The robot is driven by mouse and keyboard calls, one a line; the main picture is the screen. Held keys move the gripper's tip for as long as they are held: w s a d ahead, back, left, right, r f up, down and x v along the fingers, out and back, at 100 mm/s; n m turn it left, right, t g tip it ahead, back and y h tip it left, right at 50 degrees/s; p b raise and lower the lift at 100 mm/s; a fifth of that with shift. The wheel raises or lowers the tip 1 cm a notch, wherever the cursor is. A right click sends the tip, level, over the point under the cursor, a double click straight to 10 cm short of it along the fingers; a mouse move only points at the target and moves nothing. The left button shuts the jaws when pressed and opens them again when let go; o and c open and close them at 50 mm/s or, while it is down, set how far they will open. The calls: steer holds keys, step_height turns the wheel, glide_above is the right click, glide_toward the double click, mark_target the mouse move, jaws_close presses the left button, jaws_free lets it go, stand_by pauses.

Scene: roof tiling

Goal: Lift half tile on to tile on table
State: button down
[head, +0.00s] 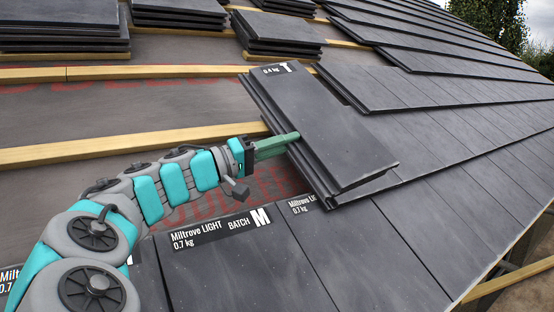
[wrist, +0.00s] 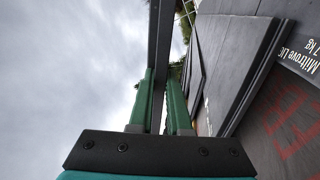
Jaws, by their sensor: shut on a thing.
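My gripper (head: 294,137) has green fingers and is shut on the left edge of a dark grey half tile (head: 325,120). The half tile carries a white label with "0.4 kg" and a "T" at its upper end. It is tilted and overlaps a dark tile (head: 325,196) below it, whose left and lower edges show; I cannot tell if the two touch. In the wrist view, the fingers (wrist: 162,78) pinch the half tile's edge (wrist: 160,35) from both sides. No table shows; the surface is a roof slope.
Laid tiles (head: 455,125) cover the right side. Labelled tiles (head: 235,275) lie along the bottom. Stacks of tiles (head: 278,36) stand on wooden battens (head: 130,147) at the top. Grey underlay (head: 120,110) with red lettering is bare at left. The roof edge (head: 505,260) is at lower right.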

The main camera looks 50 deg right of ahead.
mark_target(294, 150)
steer(key=shift+s+a+r, duration=0.2)
steer(key=shift+s+r, duration=0.2)
steer(key=shift+s, duration=0.3)
steer(key=shift+s+a+r, duration=0.15)
steer(key=shift+s+r, duration=0.25)
steer(key=shift+s, duration=0.3)
